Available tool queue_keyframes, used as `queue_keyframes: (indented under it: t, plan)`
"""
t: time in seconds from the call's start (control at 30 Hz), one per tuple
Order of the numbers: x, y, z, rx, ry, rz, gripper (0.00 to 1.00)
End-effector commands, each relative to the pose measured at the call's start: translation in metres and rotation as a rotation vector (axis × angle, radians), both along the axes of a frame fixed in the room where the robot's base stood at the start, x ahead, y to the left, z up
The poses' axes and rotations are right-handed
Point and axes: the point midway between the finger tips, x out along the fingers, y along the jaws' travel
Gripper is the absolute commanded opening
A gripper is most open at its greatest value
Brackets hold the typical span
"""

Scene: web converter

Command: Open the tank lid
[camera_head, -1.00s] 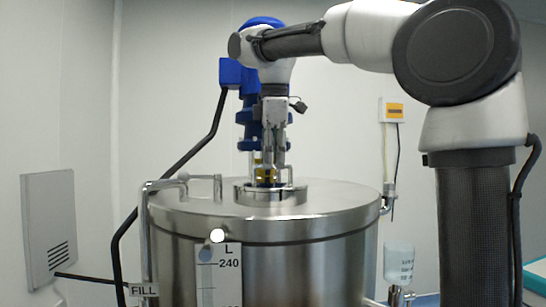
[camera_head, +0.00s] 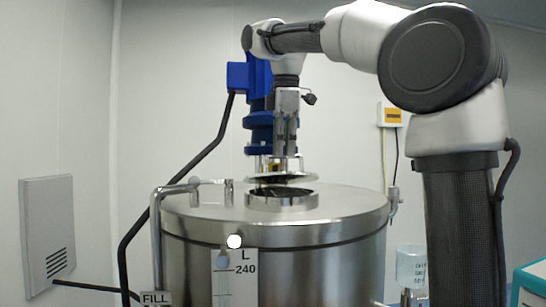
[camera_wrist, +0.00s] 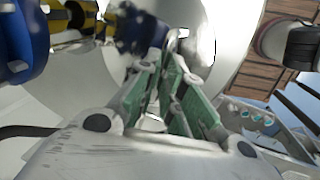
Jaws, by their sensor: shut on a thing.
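The steel tank (camera_head: 340,225) stands in the middle of the head view, with a raised round opening (camera_head: 282,201) on its top. The round tank lid (camera_head: 282,177) hangs just above this opening, apart from its rim. The inside of the opening shows dark below it. My gripper (camera_head: 285,150) points down and is shut on the lid, holding it from above. In the wrist view my gripper's fingers (camera_wrist: 172,85) show with green inner pads; what lies between their tips is hard to make out.
A blue mixer motor (camera_head: 258,100) stands close behind my gripper. A bent pipe (camera_head: 165,205) rises at the tank top's left. Free room lies above the tank's right side.

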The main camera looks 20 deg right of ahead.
Motion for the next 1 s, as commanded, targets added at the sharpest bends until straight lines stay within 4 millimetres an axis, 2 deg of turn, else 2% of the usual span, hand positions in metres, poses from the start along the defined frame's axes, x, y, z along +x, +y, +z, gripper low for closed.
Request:
queue_keyframes:
  t: [0.2,0.5,0.8,1.0]
  plan:
    - [0.021,-0.008,0.021,-0.001,-0.003,-0.002,0.0]
    - [0.055,-0.015,0.042,-0.001,-0.001,-0.002,0.0]
    - [0.076,-0.019,0.049,0.0,0.005,-0.003,0.0]
    - [0.082,-0.02,0.051,0.0,0.006,-0.003,0.0]
